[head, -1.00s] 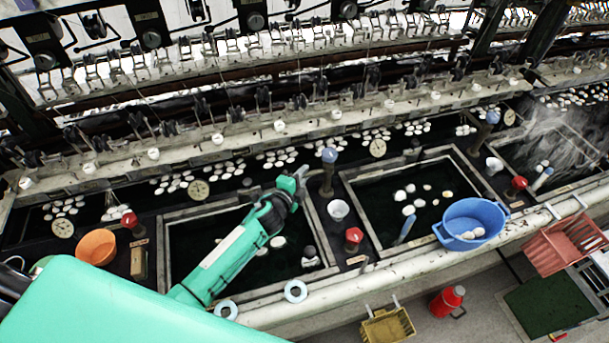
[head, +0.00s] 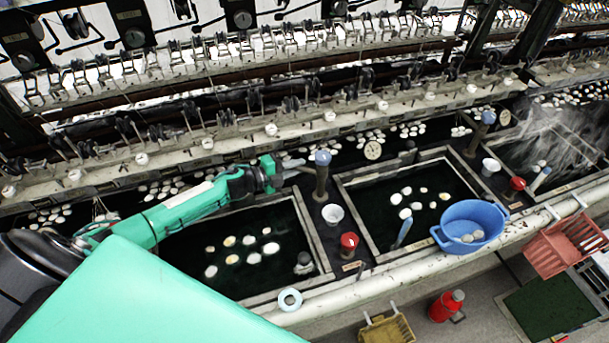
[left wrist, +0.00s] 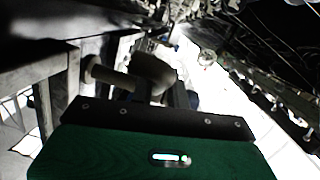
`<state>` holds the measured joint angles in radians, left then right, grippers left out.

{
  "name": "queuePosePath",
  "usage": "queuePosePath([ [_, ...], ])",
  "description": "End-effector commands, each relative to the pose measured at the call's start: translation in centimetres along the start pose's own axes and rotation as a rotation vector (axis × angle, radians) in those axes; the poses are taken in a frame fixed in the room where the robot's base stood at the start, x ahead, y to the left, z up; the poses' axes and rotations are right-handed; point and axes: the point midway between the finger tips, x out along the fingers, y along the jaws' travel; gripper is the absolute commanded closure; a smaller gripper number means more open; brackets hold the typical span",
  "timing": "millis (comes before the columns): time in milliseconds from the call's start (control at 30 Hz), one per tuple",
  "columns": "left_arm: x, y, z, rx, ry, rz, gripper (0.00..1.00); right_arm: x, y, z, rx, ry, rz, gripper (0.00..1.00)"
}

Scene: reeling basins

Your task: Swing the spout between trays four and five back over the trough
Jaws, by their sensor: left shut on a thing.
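A dark post with a blue knob (head: 322,158) stands between two black water trays, the left tray (head: 312,235) and the right tray (head: 343,193). Its thin grey spout (head: 295,163) runs left from the post near the left tray's back rim. My left gripper (head: 284,170) is at this spout, left of the post, and is shut on it; the fingers are small and partly hidden. The left wrist view is dark, with a pale rounded part (left wrist: 152,72) beyond my green gripper body. The trough (head: 270,148) with floating cocoons lies behind. My right gripper is out of view.
A white cup (head: 333,214) and a red knob (head: 349,241) stand in front of the post. A blue basin (head: 470,222) sits on the right tray's front edge. Another blue-knobbed post (head: 486,122) stands further right. Reeling hardware lines the trough's back.

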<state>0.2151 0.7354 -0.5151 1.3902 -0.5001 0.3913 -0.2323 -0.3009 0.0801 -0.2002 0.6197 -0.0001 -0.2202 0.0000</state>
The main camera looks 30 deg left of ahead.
Motion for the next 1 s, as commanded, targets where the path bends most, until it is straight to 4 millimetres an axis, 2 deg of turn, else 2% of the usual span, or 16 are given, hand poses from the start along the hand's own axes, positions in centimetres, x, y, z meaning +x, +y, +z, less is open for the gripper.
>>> queuePosePath([
  [33, 0.1, 0.4, 0.5, 0.008, 0.023, 0.005, 1.0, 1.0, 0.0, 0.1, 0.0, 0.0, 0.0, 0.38],
  [300, 0.5, 0.1, 1.0, 0.019, 0.126, 0.019, 1.0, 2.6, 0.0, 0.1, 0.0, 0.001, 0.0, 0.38],
  [900, 0.7, -0.1, 1.0, 0.021, 0.159, 0.024, 1.0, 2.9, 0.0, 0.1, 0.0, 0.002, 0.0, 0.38],
  [933, 0.7, -0.1, 1.0, 0.021, 0.159, 0.024, 0.78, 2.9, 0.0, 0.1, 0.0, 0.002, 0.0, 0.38],
  [1000, 0.7, -0.1, 1.0, 0.021, 0.159, 0.024, 0.64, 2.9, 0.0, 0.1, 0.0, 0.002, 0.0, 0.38],
])
